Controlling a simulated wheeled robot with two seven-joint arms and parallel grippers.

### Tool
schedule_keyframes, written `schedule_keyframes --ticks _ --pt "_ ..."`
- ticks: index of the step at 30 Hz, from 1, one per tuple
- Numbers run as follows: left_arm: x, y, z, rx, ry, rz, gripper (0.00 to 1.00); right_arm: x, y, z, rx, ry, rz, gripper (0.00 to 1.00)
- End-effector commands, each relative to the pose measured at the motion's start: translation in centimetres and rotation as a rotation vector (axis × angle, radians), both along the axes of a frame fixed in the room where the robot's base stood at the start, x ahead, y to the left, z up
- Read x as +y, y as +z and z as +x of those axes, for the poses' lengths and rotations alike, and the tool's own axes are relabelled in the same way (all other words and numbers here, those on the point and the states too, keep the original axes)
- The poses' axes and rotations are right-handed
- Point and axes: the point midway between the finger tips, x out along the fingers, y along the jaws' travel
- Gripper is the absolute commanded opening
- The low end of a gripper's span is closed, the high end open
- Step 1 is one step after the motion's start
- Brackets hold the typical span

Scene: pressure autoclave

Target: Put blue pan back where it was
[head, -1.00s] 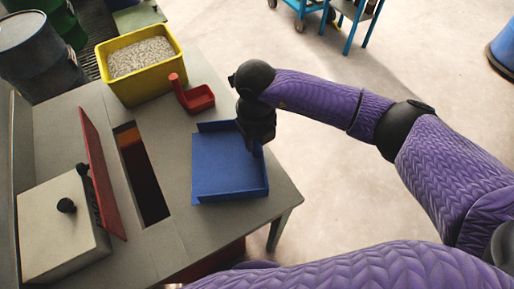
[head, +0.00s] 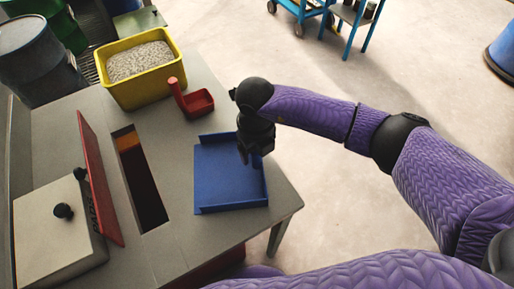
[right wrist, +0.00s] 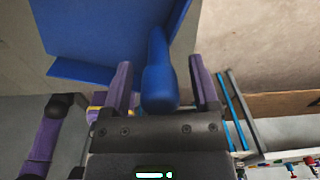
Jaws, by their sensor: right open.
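The blue pan (head: 225,180) is a shallow square tray lying on the grey table near its right edge. My right gripper (head: 249,160) is over the pan's right side. In the right wrist view, the pan's flat part (right wrist: 100,30) is at the top. Its rounded blue handle (right wrist: 160,85) lies between the two fingers of my right gripper (right wrist: 160,62), which is open, with gaps on both sides. The gripper hides part of the pan's right wall in the head view. My left gripper is not in view.
A yellow bin of pale granules (head: 166,89) and a red scoop (head: 197,103) are behind the pan. A dark slot (head: 140,180) and an upright red panel (head: 99,180) lie to the left, beside a pale box (head: 60,235). Free tabletop surrounds the slot.

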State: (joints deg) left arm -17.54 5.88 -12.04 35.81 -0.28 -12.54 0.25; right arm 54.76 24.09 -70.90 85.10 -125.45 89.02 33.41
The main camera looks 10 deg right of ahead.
Motion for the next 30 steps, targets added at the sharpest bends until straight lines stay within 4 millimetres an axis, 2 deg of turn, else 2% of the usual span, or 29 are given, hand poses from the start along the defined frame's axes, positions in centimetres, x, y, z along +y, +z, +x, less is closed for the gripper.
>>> schedule_keyframes --ticks 6,9,12,17,28,30 --pt "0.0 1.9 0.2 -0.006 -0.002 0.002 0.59 0.1 6.3 0.0 -0.007 0.001 0.002 0.78" --pt "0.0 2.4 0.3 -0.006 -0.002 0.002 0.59 0.2 8.9 0.0 -0.007 0.002 0.002 0.78" --pt "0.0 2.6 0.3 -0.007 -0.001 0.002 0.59 0.2 10.6 0.0 -0.005 0.001 0.001 0.78" --pt "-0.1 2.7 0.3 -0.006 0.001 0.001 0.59 0.2 11.6 -0.1 -0.002 0.001 0.001 0.78" --pt "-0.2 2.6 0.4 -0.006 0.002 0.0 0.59 0.3 11.6 -0.1 -0.001 0.001 0.002 0.78" --pt "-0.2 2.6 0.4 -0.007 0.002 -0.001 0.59 1.2 11.3 -0.5 0.012 0.015 0.051 0.78"
